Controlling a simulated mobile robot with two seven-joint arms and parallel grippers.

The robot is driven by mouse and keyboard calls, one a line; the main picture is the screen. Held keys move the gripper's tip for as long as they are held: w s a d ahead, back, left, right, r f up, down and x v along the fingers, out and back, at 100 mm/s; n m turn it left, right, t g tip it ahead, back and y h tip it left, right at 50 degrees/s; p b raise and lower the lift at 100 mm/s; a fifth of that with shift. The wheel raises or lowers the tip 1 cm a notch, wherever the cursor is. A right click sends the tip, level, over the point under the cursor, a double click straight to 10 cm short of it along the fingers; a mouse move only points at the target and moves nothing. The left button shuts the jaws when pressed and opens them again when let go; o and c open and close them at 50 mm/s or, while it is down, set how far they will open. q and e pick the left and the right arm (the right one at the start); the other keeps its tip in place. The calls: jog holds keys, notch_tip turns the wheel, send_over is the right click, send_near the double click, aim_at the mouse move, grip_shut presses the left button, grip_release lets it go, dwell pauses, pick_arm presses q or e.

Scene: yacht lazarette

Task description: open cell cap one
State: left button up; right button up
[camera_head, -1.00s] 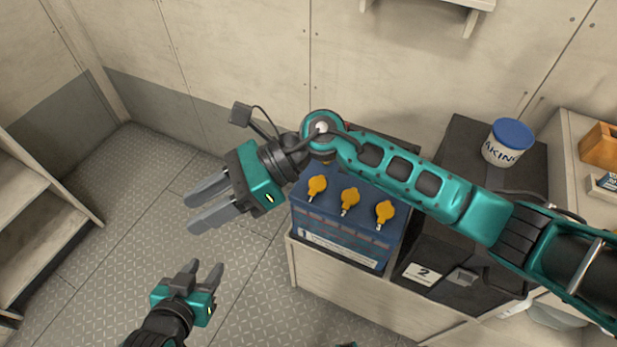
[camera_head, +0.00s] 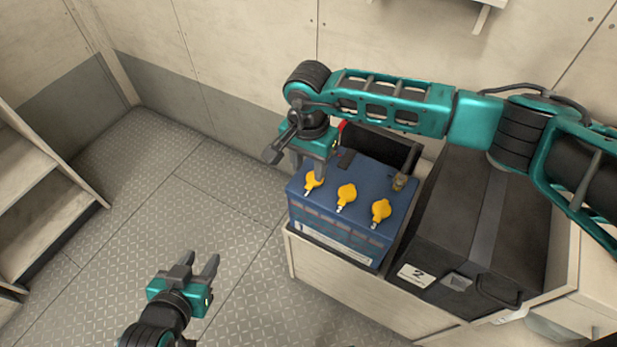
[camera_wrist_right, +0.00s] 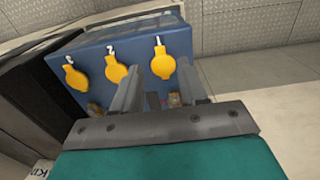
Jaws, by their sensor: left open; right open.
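A blue battery (camera_head: 335,238) has three yellow caps along its top. Cell cap one (camera_head: 313,181) is the leftmost in the head view and the rightmost in the right wrist view (camera_wrist_right: 162,66), beside a white mark like a 1. The middle cap (camera_head: 346,195) and the third cap (camera_head: 381,210) sit to its right in the head view. My right gripper (camera_head: 308,168) points down at cap one, open, its fingers partly hiding it. In the wrist view cap one shows between the fingertips; contact cannot be told. My left gripper (camera_head: 203,268) is open and empty over the floor.
A black box (camera_head: 470,225) labelled 2 stands right of the battery. A dark open battery lid or recess (camera_head: 385,150) lies behind it. Shelves (camera_head: 40,200) stand at the far left. The floor (camera_head: 215,200) left of the battery is clear.

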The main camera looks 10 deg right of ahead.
aim_at(309, 186)
jog(key=shift+f, duration=2.75)
jog(key=shift+c, duration=0.4)
grip_shut()
